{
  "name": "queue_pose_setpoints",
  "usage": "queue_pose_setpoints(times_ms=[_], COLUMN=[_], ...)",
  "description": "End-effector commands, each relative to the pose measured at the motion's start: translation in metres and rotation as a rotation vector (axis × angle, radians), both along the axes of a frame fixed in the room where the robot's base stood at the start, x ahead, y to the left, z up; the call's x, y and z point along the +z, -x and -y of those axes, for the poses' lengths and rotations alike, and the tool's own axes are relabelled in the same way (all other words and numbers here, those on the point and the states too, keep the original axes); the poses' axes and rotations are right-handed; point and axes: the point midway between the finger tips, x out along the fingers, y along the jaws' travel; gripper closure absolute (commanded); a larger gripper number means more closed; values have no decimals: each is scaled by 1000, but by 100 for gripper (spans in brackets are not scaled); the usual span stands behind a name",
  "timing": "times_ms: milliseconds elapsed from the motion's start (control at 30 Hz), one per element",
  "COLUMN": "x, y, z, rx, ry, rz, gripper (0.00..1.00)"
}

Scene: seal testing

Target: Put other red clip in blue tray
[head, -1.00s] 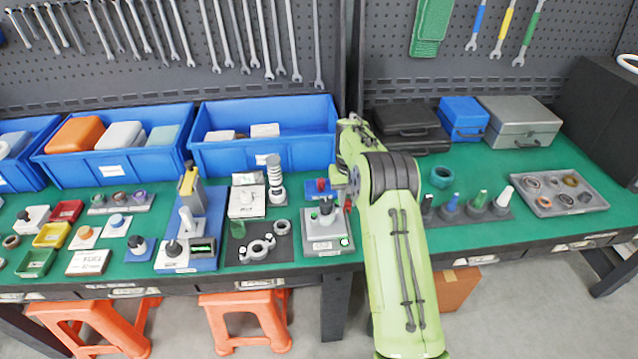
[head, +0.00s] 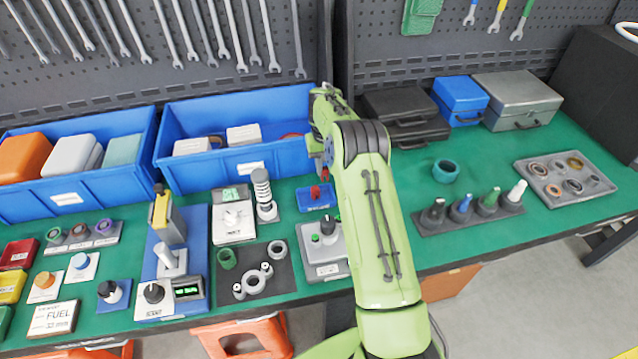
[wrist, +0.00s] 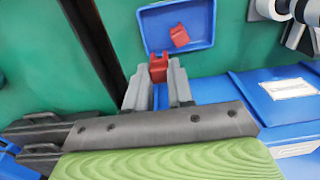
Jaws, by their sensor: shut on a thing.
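The small blue tray (head: 326,204) lies on the green bench top, and one red clip (head: 316,191) is in it. In the wrist view the tray (wrist: 148,39) is at the top, with that clip (wrist: 180,36) lying inside. My gripper (wrist: 158,78) is shut on the other red clip (wrist: 158,66), which sticks out from between the fingertips. This held clip shows just beside the tray's near edge; its height above the bench is hard to tell. In the head view my arm mostly hides the fingers.
A large blue bin (head: 190,180) with white boxes stands behind the tray, near my arm. A grey device (head: 322,255) with a black knob is in front of the tray. A white coiled post (head: 263,193) stands to its left. Open green bench lies to the right, around a teal ring (head: 446,171).

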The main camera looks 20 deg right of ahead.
Motion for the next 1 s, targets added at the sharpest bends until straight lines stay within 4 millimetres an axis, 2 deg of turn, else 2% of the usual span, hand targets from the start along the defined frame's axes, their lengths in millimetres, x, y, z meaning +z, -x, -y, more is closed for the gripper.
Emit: queue_pose_setpoints(times_ms=[233, 333, 467, 500, 567, 867, 1000], x=[-45, -58, -60, -60, -60, -55, -31], y=[0, 0, 2, 2, 3, 0, -1], z=[0, 0, -1, -1, -1, 0, 0], rx=[0, 0, 0, 0, 0, 0, 1], ry=[-2, 0, -2, -2, -2, 0, 2], rz=[-3, -2, -8, -10, -11, -2, 3], gripper=[100, 100, 100, 76, 67, 67, 67])
